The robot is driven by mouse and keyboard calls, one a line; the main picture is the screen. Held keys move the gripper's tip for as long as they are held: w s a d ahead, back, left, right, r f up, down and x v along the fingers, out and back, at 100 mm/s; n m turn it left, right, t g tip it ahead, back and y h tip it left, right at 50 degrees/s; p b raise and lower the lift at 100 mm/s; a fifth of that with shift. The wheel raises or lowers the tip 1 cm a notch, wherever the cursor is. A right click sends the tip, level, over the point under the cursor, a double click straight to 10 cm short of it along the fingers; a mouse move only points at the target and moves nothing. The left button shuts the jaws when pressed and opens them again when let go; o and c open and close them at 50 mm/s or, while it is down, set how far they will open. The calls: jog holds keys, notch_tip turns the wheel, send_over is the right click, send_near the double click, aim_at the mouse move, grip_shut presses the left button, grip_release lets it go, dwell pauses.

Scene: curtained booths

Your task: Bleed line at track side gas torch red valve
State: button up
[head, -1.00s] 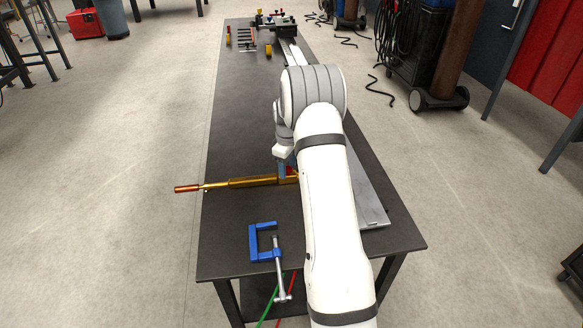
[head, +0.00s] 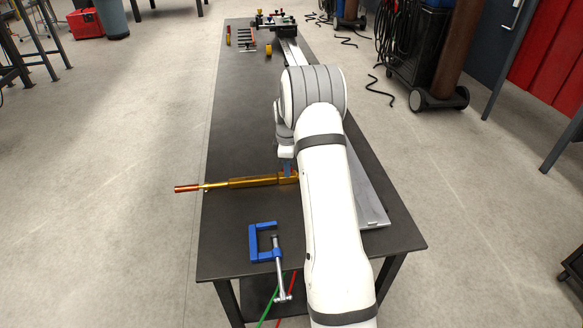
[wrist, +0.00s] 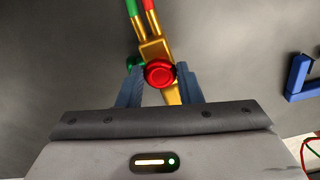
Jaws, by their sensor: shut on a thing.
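The brass gas torch (head: 252,181) lies across the near part of the dark table, its copper tip past the left edge. It also shows in the wrist view (wrist: 152,49), with a green and a red hose at its end. The red valve (wrist: 160,73) is a round knob between the two blue-grey fingers of my gripper (wrist: 159,82), which are shut on it. A green valve (wrist: 138,62) shows partly behind the left finger. In the head view my gripper (head: 288,167) is at the torch's right end, and my arm hides the valves and hose ends.
A blue clamp (head: 262,245) sits at the table's near edge, close to the torch. A metal rail (head: 366,196) runs along the table's right side. A track carriage (head: 275,19) and small tools (head: 247,39) are at the far end. The table's middle left is clear.

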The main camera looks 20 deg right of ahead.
jog(key=n, duration=0.4)
jog(key=shift+d, duration=0.1)
jog(key=n, duration=0.4)
jog(key=shift+n, duration=0.3)
dwell(1.5)
jog(key=m, duration=0.6)
jog(key=shift+m, duration=0.3)
jog(key=shift+m+b, duration=0.3)
jog(key=shift+m, duration=0.9)
